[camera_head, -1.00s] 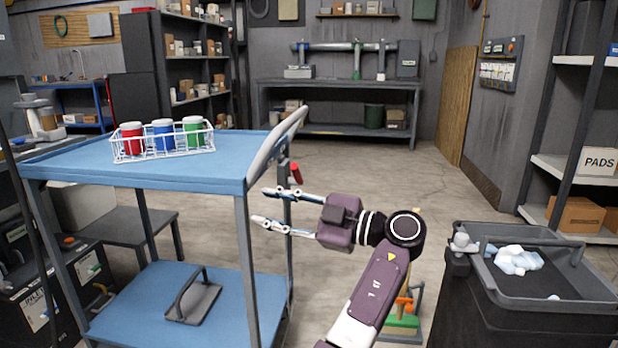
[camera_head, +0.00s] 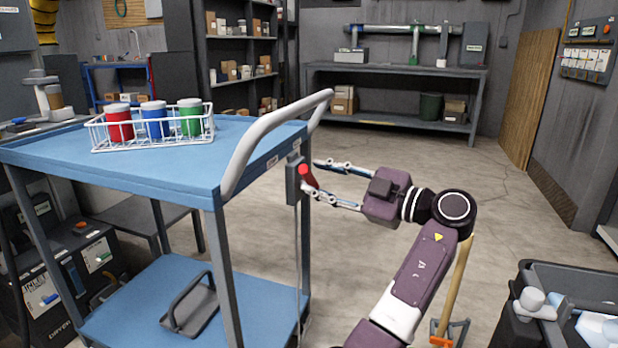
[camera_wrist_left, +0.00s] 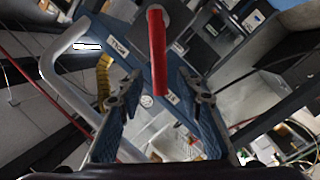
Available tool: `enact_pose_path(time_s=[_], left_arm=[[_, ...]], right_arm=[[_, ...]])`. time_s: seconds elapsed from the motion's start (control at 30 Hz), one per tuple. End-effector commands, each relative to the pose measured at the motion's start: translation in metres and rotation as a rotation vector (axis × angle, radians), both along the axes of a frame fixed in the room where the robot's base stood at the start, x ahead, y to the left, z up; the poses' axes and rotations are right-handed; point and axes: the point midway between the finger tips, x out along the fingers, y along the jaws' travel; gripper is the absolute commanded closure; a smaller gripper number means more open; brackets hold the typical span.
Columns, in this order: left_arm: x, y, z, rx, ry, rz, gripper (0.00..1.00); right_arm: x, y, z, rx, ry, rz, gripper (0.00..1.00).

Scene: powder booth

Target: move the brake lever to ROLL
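The brake lever is a red-gripped handle (camera_head: 308,177) on a dark grey mount (camera_head: 292,180) at the right end of the blue cart (camera_head: 110,168). It also shows as a red bar in the left wrist view (camera_wrist_left: 157,55), upright there. My left gripper (camera_head: 311,178) is open, its two fingers apart at the lever. In the left wrist view the gripper (camera_wrist_left: 160,108) has the lever between its fingers in the picture; contact cannot be told. Two small white labels sit on the blue edge behind, one at the upper left (camera_wrist_left: 118,46); I cannot read them surely. My right gripper is not in view.
A curved grey push handle (camera_head: 262,135) rises from the cart close to the lever. A white wire rack (camera_head: 150,130) with red, blue and green jars stands on the cart top. A dark bin (camera_head: 570,285) is at the lower right. Open floor lies behind the gripper.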

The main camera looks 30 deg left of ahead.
Motion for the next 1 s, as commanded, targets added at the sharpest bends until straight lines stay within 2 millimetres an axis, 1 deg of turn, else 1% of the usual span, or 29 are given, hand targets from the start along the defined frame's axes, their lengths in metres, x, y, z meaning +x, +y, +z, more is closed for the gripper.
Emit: enact_pose_path(time_s=[0.03, 0.1, 0.23, 0.37, 0.57, 0.67, 0.87, 0.9, 1.0], left_arm=[[0.0, 0.009, -0.002, 0.001, -0.002, 0.004, 0.67], [0.0, 0.019, -0.002, 0.0, -0.002, 0.001, 0.67], [0.001, 0.031, -0.001, 0.0, 0.0, 0.0, 0.67], [0.001, 0.036, 0.0, 0.0, -0.001, 0.0, 0.67], [0.001, 0.037, 0.0, 0.0, 0.0, 0.0, 0.67], [0.001, 0.037, 0.0, 0.0, 0.0, 0.0, 0.76], [0.001, 0.036, 0.0, 0.0, 0.0, 0.0, 0.98], [0.001, 0.036, 0.0, 0.0, 0.0, 0.0, 1.0], [0.001, 0.036, 0.0, 0.0, 0.0, 0.0, 1.0]], right_arm=[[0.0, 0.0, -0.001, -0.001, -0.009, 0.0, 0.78], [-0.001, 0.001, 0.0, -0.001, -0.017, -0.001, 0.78], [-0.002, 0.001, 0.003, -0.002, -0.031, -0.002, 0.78], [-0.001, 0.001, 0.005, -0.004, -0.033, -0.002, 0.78], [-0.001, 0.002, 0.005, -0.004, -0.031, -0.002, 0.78], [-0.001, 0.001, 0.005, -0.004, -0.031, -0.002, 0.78], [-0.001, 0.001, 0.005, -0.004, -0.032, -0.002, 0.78], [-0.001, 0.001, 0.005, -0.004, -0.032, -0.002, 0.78], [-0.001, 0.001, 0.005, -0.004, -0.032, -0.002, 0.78]])
